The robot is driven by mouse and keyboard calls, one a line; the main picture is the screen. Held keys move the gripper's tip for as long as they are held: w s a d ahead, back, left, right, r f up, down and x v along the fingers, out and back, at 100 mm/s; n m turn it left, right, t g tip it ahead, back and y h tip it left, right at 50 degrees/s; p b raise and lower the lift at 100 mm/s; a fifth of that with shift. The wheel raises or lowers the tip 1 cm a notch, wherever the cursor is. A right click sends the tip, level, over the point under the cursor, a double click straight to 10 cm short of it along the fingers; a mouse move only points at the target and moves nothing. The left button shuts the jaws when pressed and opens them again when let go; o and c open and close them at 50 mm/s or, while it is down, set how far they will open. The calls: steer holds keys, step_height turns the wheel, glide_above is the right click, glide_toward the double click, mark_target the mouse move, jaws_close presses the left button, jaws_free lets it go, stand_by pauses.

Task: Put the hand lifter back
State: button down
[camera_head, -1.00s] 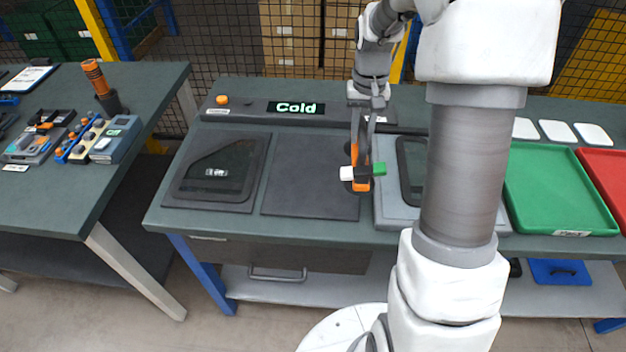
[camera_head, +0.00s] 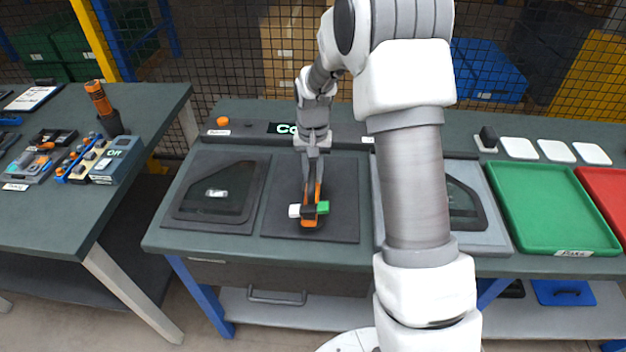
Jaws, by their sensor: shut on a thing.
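The hand lifter (camera_head: 310,223) is an orange and black tool. My gripper (camera_head: 309,210), with one white and one green fingertip, is shut on it. Orange shows behind and in front of the fingers. The lifter is over the dark, bare mat (camera_head: 343,215) in the middle of the bench; I cannot tell whether it touches the mat. The lifter's underside is hidden.
A dark window panel (camera_head: 213,193) lies left of the mat. Another panel on a light grey plate (camera_head: 492,228) lies right, partly behind my arm. A green tray (camera_head: 550,215), a red tray (camera_head: 605,190) and white pads (camera_head: 556,151) are further right. A lit display (camera_head: 284,128) stands behind.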

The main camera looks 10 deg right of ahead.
steer(key=shift+f, duration=1.25)
steer(key=shift+f, duration=0.2)
steer(key=c, duration=0.7)
jaws_free()
steer(key=shift+c, duration=0.2)
